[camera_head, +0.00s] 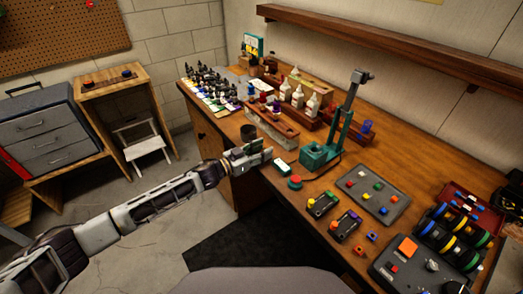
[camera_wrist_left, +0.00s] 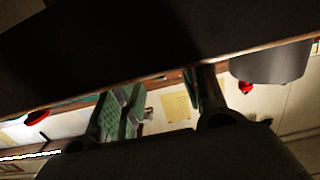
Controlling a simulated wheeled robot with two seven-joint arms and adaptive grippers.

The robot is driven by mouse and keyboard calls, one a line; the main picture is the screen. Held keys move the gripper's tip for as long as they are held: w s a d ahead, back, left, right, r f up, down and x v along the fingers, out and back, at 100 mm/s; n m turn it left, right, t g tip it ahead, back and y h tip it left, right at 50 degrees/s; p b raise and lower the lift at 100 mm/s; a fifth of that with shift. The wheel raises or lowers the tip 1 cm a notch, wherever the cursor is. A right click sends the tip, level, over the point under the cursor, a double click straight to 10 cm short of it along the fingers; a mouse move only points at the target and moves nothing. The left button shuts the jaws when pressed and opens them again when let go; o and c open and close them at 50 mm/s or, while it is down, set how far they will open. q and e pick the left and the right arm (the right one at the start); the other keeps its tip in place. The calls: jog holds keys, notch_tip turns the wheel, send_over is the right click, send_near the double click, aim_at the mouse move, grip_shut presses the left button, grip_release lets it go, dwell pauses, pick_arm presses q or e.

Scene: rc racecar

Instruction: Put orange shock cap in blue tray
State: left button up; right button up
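Small orange pieces (camera_head: 359,250) lie near the front edge of the workbench (camera_head: 300,225), with a small blue piece (camera_head: 373,236) beside them. They are too small for me to tell which is the orange shock cap. I cannot make out a clear blue tray. My left gripper (camera_head: 266,156) is over the bench's left front edge, well away from these pieces. In the left wrist view its two fingers (camera_wrist_left: 165,108) stand apart with nothing between them. My right gripper is not in view.
A grey tray with coloured pieces (camera_head: 388,205) lies right of a teal stand (camera_head: 316,156). A red-topped button (camera_head: 295,182) and two small devices (camera_head: 322,204) are near the front edge. Bottles (camera_head: 297,92) and racks fill the back. A grey panel (camera_head: 392,284) and wheels occupy the right.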

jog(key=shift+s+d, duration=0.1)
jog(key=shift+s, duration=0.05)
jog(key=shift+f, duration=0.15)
pick_arm(q)
jog(key=shift+b, duration=0.45)
jog(key=shift+s+a, duration=0.1)
jog(key=v, duration=0.3)
jog(key=shift+a, duration=0.2)
jog(key=v, duration=1)
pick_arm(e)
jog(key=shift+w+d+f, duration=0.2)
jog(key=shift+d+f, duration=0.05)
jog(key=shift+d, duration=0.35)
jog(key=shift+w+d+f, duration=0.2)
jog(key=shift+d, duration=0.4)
pick_arm(q)
jog(key=shift+s+a, duration=0.1)
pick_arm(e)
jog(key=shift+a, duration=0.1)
